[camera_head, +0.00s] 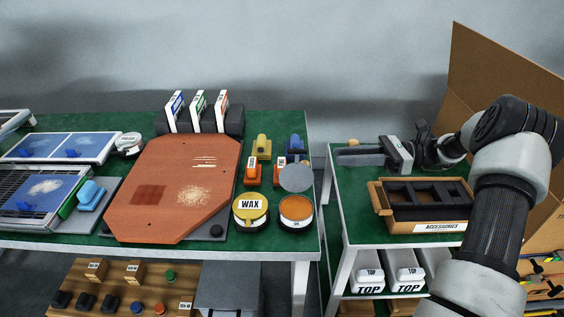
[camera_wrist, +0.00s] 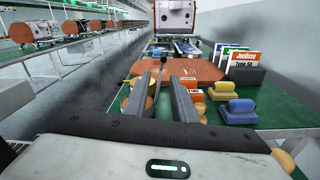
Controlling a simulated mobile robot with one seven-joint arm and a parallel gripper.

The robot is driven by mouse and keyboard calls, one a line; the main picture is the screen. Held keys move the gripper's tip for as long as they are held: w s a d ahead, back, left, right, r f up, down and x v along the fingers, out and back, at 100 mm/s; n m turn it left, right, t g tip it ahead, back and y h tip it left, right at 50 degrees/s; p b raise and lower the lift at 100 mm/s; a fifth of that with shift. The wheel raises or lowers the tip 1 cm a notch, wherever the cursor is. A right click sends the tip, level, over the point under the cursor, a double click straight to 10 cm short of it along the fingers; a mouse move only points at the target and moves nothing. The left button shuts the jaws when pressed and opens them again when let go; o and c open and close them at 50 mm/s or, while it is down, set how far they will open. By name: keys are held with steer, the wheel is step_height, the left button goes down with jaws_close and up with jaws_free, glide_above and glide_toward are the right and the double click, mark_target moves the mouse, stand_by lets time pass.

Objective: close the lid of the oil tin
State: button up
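The oil tin (camera_head: 296,213) is a round tin with orange contents, on the front right of the green table in the head view. Its grey disc lid (camera_head: 296,178) stands raised at the tin's back side, so the tin is open. My gripper (camera_head: 342,157) is to the right of the tin and lid, above the gap by the side table, fingers pointing left. In the wrist view my gripper (camera_wrist: 162,76) shows two fingers apart with nothing clearly held between them.
A wax tin (camera_head: 250,203) with a yellow lid stands just left of the oil tin. Orange and yellow stamp-like blocks (camera_head: 253,170) and blue ones stand behind. A red-brown board (camera_head: 170,190) lies further left. An accessories box (camera_head: 425,227) sits on the right table.

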mark_target(297, 171)
steer(key=a+b, duration=0.1)
steer(key=a, duration=1.5)
steer(key=shift+a+f+b, duration=0.4)
steer(key=shift+w, duration=0.1)
jaws_close()
steer(key=shift+w+r, duration=0.1)
steer(key=shift+r, duration=0.15)
stand_by(0.3)
